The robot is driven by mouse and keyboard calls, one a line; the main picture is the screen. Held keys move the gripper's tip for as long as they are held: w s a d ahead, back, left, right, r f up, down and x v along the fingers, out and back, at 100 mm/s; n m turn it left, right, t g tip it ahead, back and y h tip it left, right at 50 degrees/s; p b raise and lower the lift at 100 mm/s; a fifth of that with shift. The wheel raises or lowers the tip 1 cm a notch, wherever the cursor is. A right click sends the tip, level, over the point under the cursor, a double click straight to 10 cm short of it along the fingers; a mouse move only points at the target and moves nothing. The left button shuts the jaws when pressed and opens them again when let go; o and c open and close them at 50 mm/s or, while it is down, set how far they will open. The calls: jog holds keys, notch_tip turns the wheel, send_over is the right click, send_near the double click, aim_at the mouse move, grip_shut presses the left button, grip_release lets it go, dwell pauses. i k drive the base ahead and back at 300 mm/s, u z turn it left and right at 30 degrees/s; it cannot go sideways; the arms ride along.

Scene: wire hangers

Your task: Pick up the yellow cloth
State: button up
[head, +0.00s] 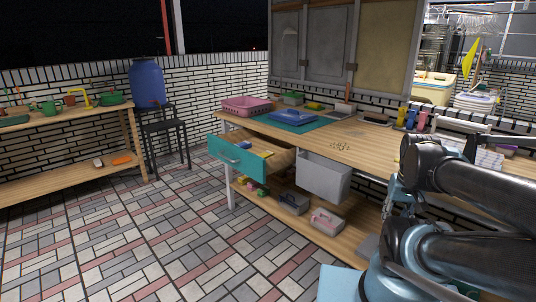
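Two small yellow things could be the yellow cloth, and they are too small to tell. One yellow item (266,154) lies in the pulled-out teal-fronted drawer (232,158), near the middle of the head view. Another yellow item (314,106) lies flat on the far part of the wooden counter (372,141). Links of my arm fill the right side of the view, right of both items and nearer to the camera. My gripper cannot be made out, and nothing held shows.
A pink basket (246,105) and a blue tray (293,116) stand on the counter. A grey bin (324,178) hangs at its front. A blue barrel (147,83) is on a dark stool (167,130). The tiled floor (150,240) at the left is open.

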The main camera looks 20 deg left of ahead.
aim_at(266, 154)
jog(key=u, duration=0.5)
jog(key=i, duration=0.9)
jog(key=u, duration=0.7)
